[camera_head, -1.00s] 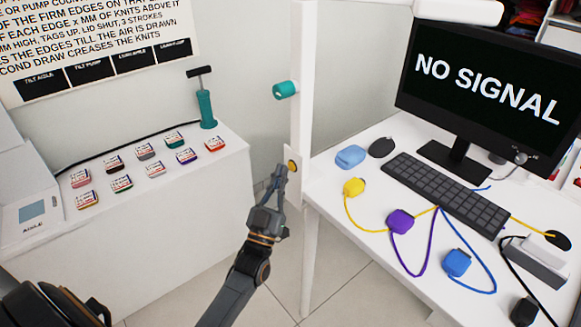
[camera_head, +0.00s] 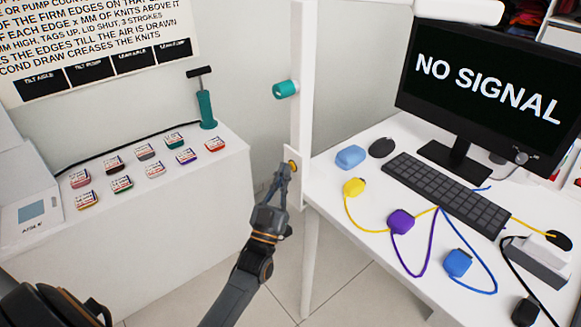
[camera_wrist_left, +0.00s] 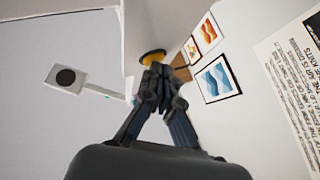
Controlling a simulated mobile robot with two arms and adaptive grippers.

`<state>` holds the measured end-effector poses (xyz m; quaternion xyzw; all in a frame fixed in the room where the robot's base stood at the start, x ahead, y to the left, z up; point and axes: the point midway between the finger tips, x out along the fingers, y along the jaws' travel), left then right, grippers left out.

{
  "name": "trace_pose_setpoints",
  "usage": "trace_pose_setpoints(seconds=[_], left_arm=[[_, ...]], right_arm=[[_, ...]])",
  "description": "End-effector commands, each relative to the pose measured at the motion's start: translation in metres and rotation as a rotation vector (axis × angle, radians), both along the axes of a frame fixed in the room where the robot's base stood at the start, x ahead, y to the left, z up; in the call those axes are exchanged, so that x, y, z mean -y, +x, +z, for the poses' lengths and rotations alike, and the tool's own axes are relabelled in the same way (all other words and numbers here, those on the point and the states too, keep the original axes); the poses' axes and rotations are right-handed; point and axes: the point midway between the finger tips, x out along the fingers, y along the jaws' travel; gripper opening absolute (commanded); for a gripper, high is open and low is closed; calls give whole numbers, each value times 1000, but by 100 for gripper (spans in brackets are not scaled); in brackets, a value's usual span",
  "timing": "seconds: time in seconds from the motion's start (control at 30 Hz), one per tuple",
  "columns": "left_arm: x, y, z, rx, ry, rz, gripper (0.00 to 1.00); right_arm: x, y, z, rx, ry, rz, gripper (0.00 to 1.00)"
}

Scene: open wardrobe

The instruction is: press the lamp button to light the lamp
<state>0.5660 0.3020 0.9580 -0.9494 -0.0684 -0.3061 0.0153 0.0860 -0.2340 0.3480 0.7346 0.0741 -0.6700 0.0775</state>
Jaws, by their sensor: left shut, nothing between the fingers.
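The lamp button is a small round yellow knob (camera_head: 293,166) on a white plate low on the white upright post (camera_head: 301,75). My left gripper (camera_head: 285,168) is shut and empty, with its fingertips at the button's left side. In the left wrist view the yellow button (camera_wrist_left: 152,57) shows just beyond the closed fingertips (camera_wrist_left: 155,70), which cover part of it. The tips look to be touching it or very close; I cannot tell which. A white bar (camera_head: 460,10) at the top right may be the lamp; it shows no clear glow. My right gripper is out of view.
A teal knob (camera_head: 285,89) sticks out of the post above the button. A white desk (camera_head: 335,185) with monitor (camera_head: 480,90), keyboard (camera_head: 447,190) and cables stands right. A white counter (camera_head: 130,225) with several small packets and a teal pump (camera_head: 206,105) stands left.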

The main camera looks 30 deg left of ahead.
Motion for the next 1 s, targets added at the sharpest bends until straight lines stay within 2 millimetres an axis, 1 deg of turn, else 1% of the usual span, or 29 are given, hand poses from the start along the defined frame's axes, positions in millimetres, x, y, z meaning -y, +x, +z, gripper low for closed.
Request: trace_pose_setpoints(seconds=[0.5,0.83,1.0], left_arm=[[1,2,0,-2,0,-1,0],[-5,-11,0,-3,1,0,0],[-5,-13,-1,-1,0,0,0]], right_arm=[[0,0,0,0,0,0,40],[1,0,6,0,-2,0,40],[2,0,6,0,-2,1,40]])
